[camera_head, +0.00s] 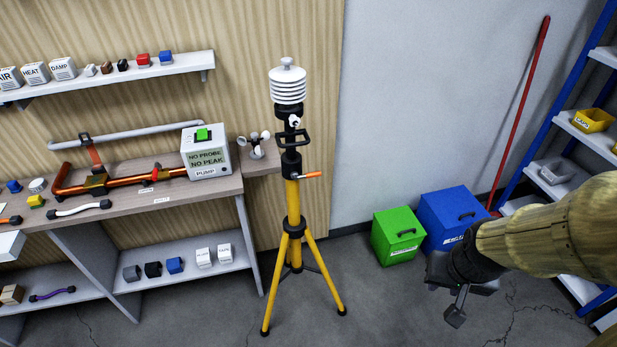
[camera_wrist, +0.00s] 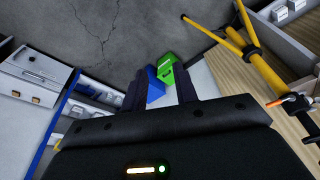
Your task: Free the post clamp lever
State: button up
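The post clamp lever (camera_head: 311,175) is a short orange handle sticking out to the right of the black clamp on the yellow tripod post (camera_head: 294,205). A white, finned sensor (camera_head: 287,82) tops the post. In the wrist view the orange lever (camera_wrist: 276,103) shows at the right edge, beside the tilted yellow post (camera_wrist: 262,68). My gripper (camera_head: 456,298) hangs low at the right, well apart from the lever, in front of the bins. In the wrist view its two dark fingers (camera_wrist: 160,86) stand apart with nothing held between them.
A green bin (camera_head: 398,236) and a blue bin (camera_head: 452,214) stand on the floor behind my gripper. A workbench (camera_head: 215,190) with a pump box (camera_head: 205,152) is left of the tripod. A blue-framed shelf (camera_head: 560,122) stands at right. Floor between tripod and gripper is clear.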

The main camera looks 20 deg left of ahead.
jog(key=shift+w+a+f, duration=0.2)
jog(key=shift+w, duration=0.2)
jog(key=c, duration=0.4)
jog(key=w+a+f+t+b, duration=0.1)
jog(key=w, duration=0.1)
jog(key=w+a+n+t+b, duration=0.1)
jog(key=w+a, duration=0.1)
jog(key=w, duration=0.1)
jog(key=w+a+f+t+b, duration=0.1)
jog(key=w, duration=0.2)
jog(key=shift+w+a+f+n+y, duration=0.25)
jog(key=shift+a+f+n+y, duration=0.05)
jog(key=shift+n+y, duration=0.1)
grip_shut()
jog(key=w+a+n+t+y+b, duration=0.2)
jog(key=w+a+t+y+b, duration=0.2)
jog(key=a, duration=0.7)
jog(key=w+a+n+t+y+b, duration=0.2)
jog(key=w+a+t+y+b, duration=0.2)
jog(key=w+a, duration=0.5)
jog(key=shift+a+f+n+t, duration=0.35)
jog(key=shift+a+t, duration=0.15)
jog(key=shift+a, duration=1.15)
